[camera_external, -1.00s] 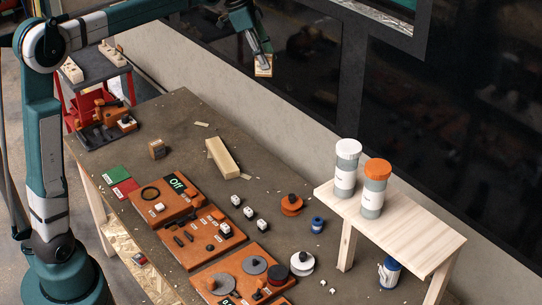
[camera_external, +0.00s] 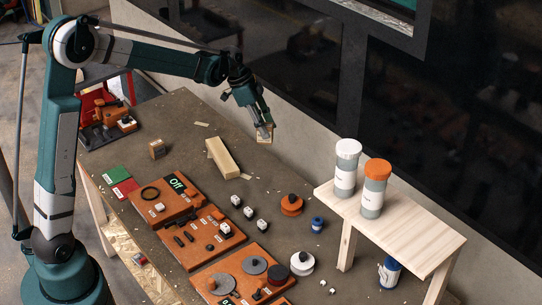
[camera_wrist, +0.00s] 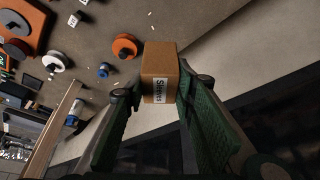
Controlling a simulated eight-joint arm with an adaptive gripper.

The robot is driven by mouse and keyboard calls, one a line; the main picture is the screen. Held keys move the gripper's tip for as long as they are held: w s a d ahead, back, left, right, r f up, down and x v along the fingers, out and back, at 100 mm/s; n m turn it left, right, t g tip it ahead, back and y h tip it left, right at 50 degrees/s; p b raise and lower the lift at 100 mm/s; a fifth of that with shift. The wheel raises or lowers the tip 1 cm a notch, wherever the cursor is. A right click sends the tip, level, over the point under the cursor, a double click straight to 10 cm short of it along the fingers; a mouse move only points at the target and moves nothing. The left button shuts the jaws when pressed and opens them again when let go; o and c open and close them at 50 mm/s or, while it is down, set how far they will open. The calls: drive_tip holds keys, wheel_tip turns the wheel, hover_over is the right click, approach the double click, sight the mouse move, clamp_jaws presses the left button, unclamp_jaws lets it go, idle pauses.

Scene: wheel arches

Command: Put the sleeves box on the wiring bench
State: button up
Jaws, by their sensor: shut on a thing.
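The small brown cardboard box (camera_external: 265,134) is held between the fingertips of my gripper (camera_external: 262,121), above the far edge of the large brown work table (camera_external: 190,107). In the wrist view, the box (camera_wrist: 160,62) sits between both green fingers. A pale wooden raised bench (camera_external: 425,238) stands at the right, apart from the box. I cannot tell from a label which surface is the wiring bench.
A white-lidded canister (camera_external: 346,170) and an orange-lidded canister (camera_external: 374,190) stand on the raised bench. A wood block (camera_external: 222,158), another small box (camera_external: 157,149), orange boards (camera_external: 205,235) and spools lie on the table. A wall runs behind.

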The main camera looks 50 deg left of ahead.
hover_over(265, 187)
wheel_tip(265, 187, down, 12)
drive_tip(key=shift+f, duration=0.15)
idle(0.3)
wheel_tip(265, 187, down, 6)
drive_tip(key=shift+b, duration=0.3)
idle(0.4)
drive_tip(key=shift+f, duration=1.9)
drive_tip(key=shift+f+b, duration=0.1)
drive_tip(key=shift+b, duration=0.2)
drive_tip(key=o, duration=0.9)
